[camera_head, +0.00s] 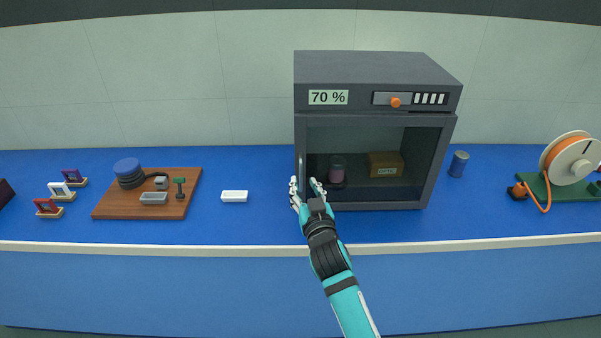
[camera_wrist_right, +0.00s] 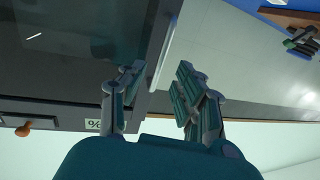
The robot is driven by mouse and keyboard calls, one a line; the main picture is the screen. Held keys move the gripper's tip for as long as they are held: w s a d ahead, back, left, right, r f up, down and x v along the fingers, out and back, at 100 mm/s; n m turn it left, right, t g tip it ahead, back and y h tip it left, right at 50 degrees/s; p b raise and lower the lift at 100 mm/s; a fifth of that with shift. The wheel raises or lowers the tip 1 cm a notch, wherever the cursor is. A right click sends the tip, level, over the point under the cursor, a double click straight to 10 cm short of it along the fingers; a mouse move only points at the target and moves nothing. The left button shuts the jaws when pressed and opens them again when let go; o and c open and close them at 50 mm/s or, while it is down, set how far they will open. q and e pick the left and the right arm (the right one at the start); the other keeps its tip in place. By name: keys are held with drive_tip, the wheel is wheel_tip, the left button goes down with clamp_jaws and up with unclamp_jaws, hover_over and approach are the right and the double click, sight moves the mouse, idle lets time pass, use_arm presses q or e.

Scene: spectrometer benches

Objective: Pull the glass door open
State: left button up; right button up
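The dark grey cabinet has a glass door (camera_head: 364,145) on its front, which looks closed. A pale upright handle (camera_head: 301,164) runs along the door's left edge. In the right wrist view the handle (camera_wrist_right: 163,55) is a light bar, with its near end close to the gap between my fingertips. My right gripper (camera_head: 307,184) is open at the lower part of the handle, one finger on each side in the picture. In the wrist view too, the right gripper (camera_wrist_right: 160,74) has its fingers apart. I cannot tell whether they touch the handle. My left gripper is not in view.
Behind the glass are a jar (camera_head: 337,170) and a brown box (camera_head: 385,165). A white block (camera_head: 234,196) and a wooden board (camera_head: 105,207) with tools lie left of the cabinet. A blue-grey can (camera_head: 458,164) and an orange cable reel (camera_head: 568,160) stand right. The blue bench (camera_head: 265,225) is clear in front.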

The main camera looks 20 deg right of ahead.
sight(301, 177)
drive_tip(key=w, duration=0.5)
drive_tip(key=shift+d, duration=0.25)
clamp_jaws()
